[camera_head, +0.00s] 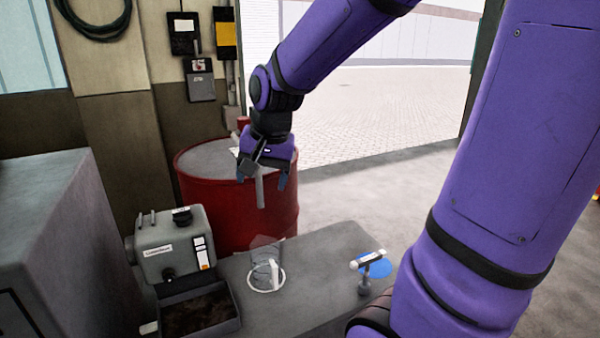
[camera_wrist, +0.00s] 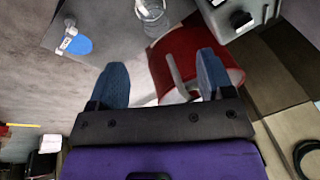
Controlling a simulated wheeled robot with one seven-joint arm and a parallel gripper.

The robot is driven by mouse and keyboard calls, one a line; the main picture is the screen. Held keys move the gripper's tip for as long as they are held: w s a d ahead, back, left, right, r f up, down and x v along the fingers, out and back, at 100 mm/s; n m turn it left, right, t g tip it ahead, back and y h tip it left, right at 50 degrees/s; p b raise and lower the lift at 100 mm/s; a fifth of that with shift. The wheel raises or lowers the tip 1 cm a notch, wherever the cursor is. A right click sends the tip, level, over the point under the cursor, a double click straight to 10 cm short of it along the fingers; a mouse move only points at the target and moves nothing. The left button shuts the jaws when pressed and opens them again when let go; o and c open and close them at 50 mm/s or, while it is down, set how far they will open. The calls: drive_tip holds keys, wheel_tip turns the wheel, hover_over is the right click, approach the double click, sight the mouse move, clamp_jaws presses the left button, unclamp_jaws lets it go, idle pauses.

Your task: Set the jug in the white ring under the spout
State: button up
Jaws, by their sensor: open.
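A clear jug (camera_head: 264,262) with a pale handle stands upright on the grey bench. The white ring (camera_head: 282,283) lies on the bench at its base, and the jug appears to stand inside it. The jug also shows in the wrist view (camera_wrist: 152,12), cut by the top edge. My gripper (camera_head: 262,174) is open and empty, well above the bench and in front of the red drum. Its two blue fingers spread wide in the wrist view (camera_wrist: 161,68). A thin grey vertical bar (camera_head: 260,191) shows by the fingers; I cannot tell whether it is the spout.
A grey machine (camera_head: 172,245) stands left of the jug, with a dark tray (camera_head: 200,312) before it. A white-barred T-handle (camera_head: 366,261) and a blue disc (camera_head: 380,268) are to the right. A red drum (camera_head: 225,220) stands behind the bench. Bare bench lies between jug and T-handle.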

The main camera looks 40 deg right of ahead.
drive_tip(key=s+a+r+n+t, duration=0.1)
drive_tip(key=s+r+n, duration=0.2)
drive_tip(key=s, duration=0.4)
drive_tip(key=s+a+r+n+t, duration=0.1)
drive_tip(key=s+a+r+n, duration=0.1)
drive_tip(key=s+n, duration=0.3)
drive_tip(key=shift+s+a+r, duration=0.2)
drive_tip(key=shift+s+r, duration=0.6)
drive_tip(key=shift+s, duration=0.6)
